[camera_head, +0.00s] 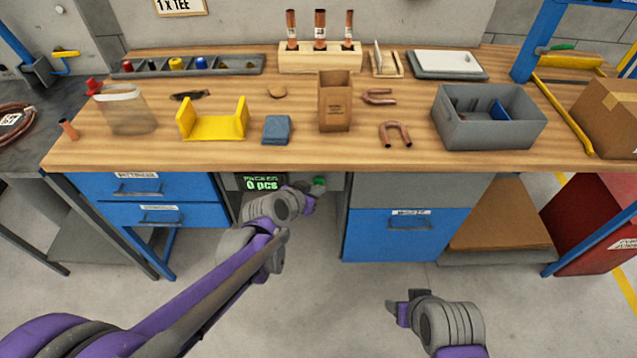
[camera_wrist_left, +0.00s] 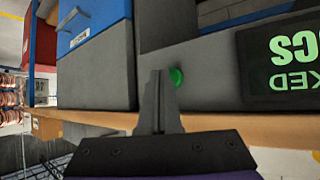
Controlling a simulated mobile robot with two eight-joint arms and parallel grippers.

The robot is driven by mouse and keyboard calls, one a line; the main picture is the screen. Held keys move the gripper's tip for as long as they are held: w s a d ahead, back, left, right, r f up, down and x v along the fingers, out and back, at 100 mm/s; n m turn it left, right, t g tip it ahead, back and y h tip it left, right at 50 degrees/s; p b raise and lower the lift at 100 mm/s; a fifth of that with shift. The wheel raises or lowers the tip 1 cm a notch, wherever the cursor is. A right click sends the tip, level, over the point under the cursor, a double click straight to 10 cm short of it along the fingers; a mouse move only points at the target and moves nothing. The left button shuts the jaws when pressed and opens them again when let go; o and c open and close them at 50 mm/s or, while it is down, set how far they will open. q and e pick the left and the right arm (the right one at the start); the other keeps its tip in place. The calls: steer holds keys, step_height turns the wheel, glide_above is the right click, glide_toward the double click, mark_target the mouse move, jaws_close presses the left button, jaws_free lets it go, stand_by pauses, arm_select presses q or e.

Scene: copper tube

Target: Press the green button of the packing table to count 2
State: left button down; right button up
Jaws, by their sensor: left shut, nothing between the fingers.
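The green button (camera_head: 319,183) sits on the grey front panel under the packing table (camera_head: 290,155). The counter display (camera_head: 262,184) left of it reads "0 pcs" in green. My left gripper (camera_head: 308,196) is shut and empty, its tip just in front of the panel close to the button. In the left wrist view the shut fingers (camera_wrist_left: 160,95) point at the panel, with the green button (camera_wrist_left: 176,76) just beside their tip; I cannot tell whether they touch it. The display (camera_wrist_left: 283,62) shows partly there. My right gripper (camera_head: 403,307) hangs low over the floor, away from the table; its finger gap is unclear.
Blue drawers (camera_head: 150,200) flank the panel on the left and a blue drawer (camera_head: 405,235) on the right. The tabletop holds a yellow bracket (camera_head: 212,122), a cardboard box (camera_head: 335,105) and a grey bin (camera_head: 488,128). The floor before the table is clear.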

arm_select(q)
steer(key=shift+w, duration=0.4)
stand_by(0.4)
steer(key=shift+s, duration=0.95)
steer(key=s, duration=0.5)
arm_select(e)
steer(key=shift+r, duration=0.25)
stand_by(0.3)
jaws_close()
stand_by(1.6)
